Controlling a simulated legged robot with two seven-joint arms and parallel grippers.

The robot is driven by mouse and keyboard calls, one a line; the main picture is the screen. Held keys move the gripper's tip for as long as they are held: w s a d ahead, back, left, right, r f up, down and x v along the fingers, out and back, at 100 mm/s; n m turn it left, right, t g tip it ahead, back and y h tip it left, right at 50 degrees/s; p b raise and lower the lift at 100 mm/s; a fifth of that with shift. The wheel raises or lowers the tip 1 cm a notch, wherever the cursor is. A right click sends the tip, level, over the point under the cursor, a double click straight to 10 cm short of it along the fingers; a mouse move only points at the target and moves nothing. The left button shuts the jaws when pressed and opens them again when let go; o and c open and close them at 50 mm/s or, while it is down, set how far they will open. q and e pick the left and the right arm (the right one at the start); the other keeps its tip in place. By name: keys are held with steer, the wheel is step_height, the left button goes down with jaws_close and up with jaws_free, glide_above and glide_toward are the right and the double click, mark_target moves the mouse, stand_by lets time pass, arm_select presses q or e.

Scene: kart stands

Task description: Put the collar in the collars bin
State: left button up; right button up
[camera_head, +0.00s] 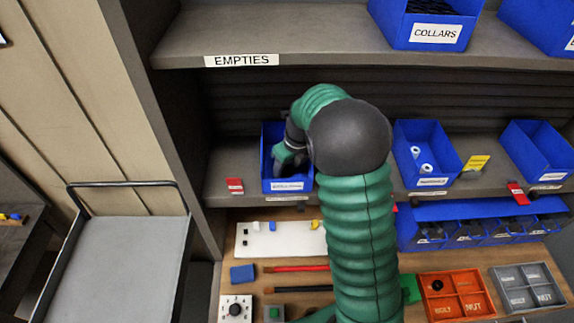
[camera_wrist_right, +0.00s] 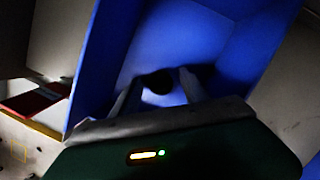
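My right gripper (camera_head: 287,158) reaches down into a blue bin (camera_head: 265,150) at the left of the middle shelf. This bin's front label is too small to read surely. In the right wrist view the two fingers (camera_wrist_right: 157,88) are apart inside the blue walls (camera_wrist_right: 110,45). A small dark round thing (camera_wrist_right: 155,82), which may be the collar, lies between the fingertips. No clear contact with the fingers shows. A blue bin labelled COLLARS (camera_head: 436,33), with dark pieces in it, stands on the upper shelf. My left gripper is not in view.
To the right on the middle shelf stand a bin with white pieces (camera_head: 424,150) and another blue bin (camera_head: 538,150). The EMPTIES shelf edge (camera_head: 330,54) hangs above my arm. The worktop below holds a white tray (camera_head: 285,242), an orange divided tray (camera_head: 457,295) and a grey one (camera_head: 528,287).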

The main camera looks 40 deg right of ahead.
steer(key=shift+a+r, duration=0.1)
steer(key=shift+r, duration=0.25)
steer(key=b+v, duration=0.2)
steer(key=v, duration=0.5)
steer(key=shift+s+f, duration=0.1)
stand_by(0.8)
